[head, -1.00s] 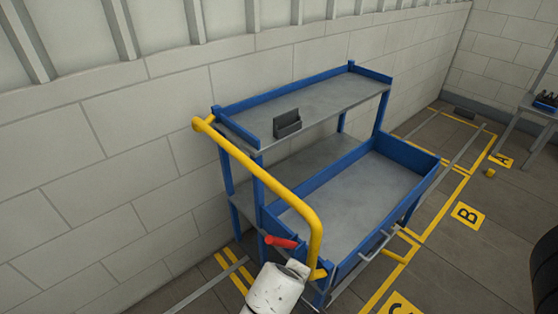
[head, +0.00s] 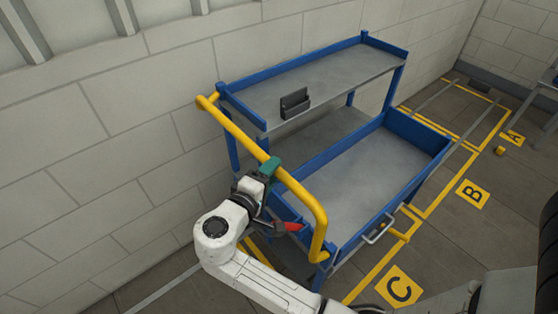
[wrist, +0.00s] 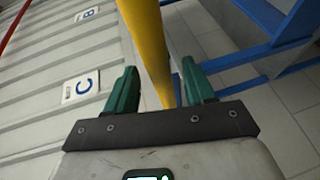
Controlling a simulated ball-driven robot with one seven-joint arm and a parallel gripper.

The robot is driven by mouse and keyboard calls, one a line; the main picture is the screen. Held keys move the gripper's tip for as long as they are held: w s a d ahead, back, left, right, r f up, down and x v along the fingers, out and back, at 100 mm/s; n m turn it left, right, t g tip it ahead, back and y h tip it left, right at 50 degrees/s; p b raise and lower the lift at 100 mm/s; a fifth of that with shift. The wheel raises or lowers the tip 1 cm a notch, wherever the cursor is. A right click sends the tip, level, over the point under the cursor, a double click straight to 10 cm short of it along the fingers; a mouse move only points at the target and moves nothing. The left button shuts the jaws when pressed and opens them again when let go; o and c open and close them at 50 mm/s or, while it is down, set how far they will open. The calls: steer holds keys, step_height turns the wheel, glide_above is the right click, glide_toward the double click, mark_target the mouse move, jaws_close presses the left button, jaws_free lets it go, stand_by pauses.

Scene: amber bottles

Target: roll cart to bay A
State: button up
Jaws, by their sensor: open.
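The blue cart (head: 330,185) with grey shelves stands along the wall, with its yellow push handle (head: 308,195) at the near end. My gripper (head: 270,168) has green fingers and is at the handle's upper sloping part. In the wrist view, my gripper (wrist: 158,66) is open and the yellow handle bar (wrist: 148,45) runs between its fingers, with gaps showing at both sides. A red lever (head: 285,227) is below the handle, partly behind my wrist. The bay A floor sign (head: 513,138) is at the far right, beyond the cart's far end.
Floor signs B (head: 472,193) and C (head: 399,289) lie to the cart's right. A small yellow block (head: 500,151) lies near sign A. A grey table (head: 545,95) stands at the right edge. The wall is close behind the cart.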

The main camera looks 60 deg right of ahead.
steer(key=x, duration=0.4)
steer(key=shift+d+f+p, duration=0.1)
steer(key=shift+d+p, duration=0.15)
steer(key=shift+p, duration=0.15)
jaws_close()
